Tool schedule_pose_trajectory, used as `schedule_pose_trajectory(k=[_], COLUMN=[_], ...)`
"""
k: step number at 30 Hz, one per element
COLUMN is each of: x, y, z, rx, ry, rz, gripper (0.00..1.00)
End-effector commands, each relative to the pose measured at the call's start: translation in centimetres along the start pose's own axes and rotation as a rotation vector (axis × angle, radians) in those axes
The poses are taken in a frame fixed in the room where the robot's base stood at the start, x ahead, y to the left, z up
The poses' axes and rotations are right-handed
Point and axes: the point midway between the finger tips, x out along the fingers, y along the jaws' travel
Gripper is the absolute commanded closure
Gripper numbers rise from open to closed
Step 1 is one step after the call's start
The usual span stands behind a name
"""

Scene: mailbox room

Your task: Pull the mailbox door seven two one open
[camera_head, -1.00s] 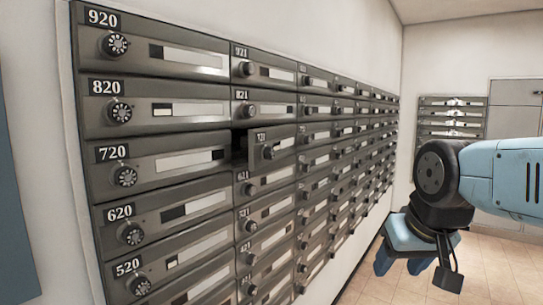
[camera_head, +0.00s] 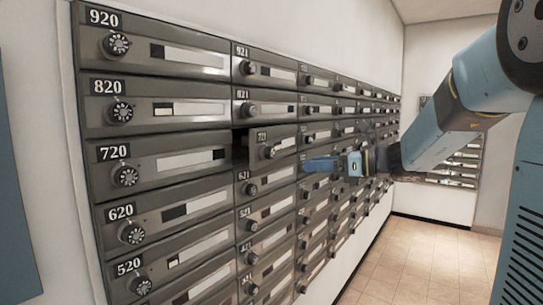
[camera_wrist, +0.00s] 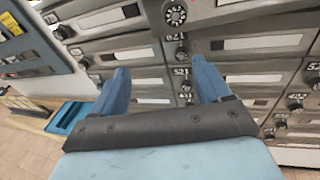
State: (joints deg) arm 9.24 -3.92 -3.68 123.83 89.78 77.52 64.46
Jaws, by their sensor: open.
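Mailbox door 721 (camera_head: 286,145) is ajar in the head view, swung out from the grey mailbox wall with a dark gap at its left side. It has a round dial (camera_head: 268,152) near its left edge. My gripper (camera_head: 312,165) is just right of this door in the head view, its blue fingers pointing left; I cannot tell whether they touch it. In the wrist view my gripper (camera_wrist: 161,80) is open and empty, its two blue fingers spread before several tilted door fronts. I cannot tell which of those is 721.
Door 720 (camera_head: 190,161) is shut left of the gap, with 821 (camera_head: 272,110) above and 621 (camera_head: 268,182) below. A second mailbox bank (camera_head: 458,165) stands at the far right. The tiled floor (camera_head: 400,260) is clear. A blue panel (camera_wrist: 30,50) shows left in the wrist view.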

Motion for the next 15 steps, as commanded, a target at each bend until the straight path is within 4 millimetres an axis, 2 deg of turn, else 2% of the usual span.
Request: schedule_pose_trajectory(k=[1,5,11,15], x=[0.0,-0.1,1.1,3.4], y=[-1.1,-2.6,-3.0,-3.0], z=[0.3,1.1,1.5,1.6], rx=[0.046,0.118,0.135,0.135], ry=[-0.036,-0.098,-0.115,-0.113], rz=[-0.011,-0.028,-0.030,-0.028], gripper=[0.23,0.23,0.23,0.23])
